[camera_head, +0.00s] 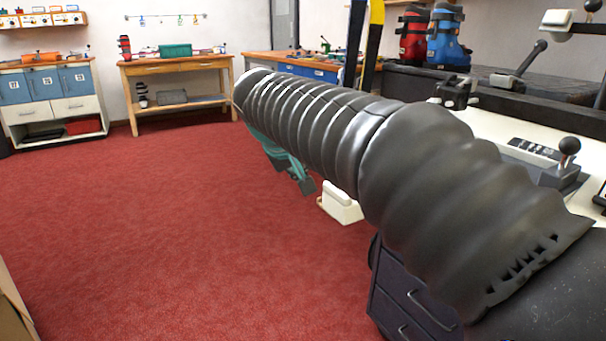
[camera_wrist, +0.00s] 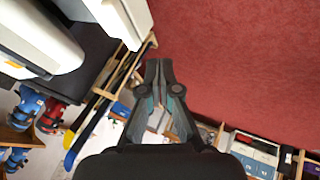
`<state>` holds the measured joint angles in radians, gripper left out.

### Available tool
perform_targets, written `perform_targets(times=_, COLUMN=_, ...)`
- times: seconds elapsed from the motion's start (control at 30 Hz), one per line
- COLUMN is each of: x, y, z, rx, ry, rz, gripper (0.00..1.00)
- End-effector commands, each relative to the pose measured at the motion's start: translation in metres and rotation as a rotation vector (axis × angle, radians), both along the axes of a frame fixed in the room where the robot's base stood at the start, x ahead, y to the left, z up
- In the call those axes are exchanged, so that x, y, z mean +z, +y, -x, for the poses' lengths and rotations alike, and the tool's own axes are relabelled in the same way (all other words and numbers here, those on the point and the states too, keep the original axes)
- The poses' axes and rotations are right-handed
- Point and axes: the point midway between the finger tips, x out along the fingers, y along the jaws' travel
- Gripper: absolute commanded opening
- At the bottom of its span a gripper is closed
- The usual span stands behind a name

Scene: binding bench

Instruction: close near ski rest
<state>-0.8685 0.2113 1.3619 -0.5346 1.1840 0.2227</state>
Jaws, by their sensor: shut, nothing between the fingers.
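My gripper (camera_head: 306,187) hangs beyond my thick grey arm sleeve in the head view, over the red floor. In the wrist view its two dark fingers (camera_wrist: 158,64) meet at their tips, shut and empty. A white block also shows at the top left of the wrist view (camera_wrist: 122,18), beside the fingers. It may be the near ski rest, but I cannot tell for sure. My arm hides part of the bench.
The white binding bench (camera_head: 490,125) with levers is at the right, above dark drawers (camera_head: 410,300). Red and blue ski boots (camera_head: 447,38) stand on a dark surface behind. Tall skis (camera_head: 375,40) stand near them. The red carpet (camera_head: 180,220) at left is clear.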

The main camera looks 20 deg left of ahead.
Motion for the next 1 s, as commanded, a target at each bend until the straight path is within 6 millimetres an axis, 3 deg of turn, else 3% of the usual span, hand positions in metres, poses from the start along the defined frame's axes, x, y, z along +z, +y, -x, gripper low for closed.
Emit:
perform_targets(times=0.03, x=-0.012, y=-0.001, z=-0.006, rx=-0.002, ry=0.003, rz=0.004, gripper=0.00)
perform_targets(times=0.33, x=-0.055, y=-0.003, z=-0.040, rx=-0.003, ry=0.002, rz=0.002, gripper=0.00)
perform_targets(times=0.6, x=-0.053, y=-0.024, z=-0.065, rx=-0.003, ry=0.002, rz=0.000, gripper=0.00)
perform_targets(times=1.0, x=-0.052, y=-0.028, z=-0.070, rx=-0.002, ry=0.001, rz=0.000, gripper=0.00)
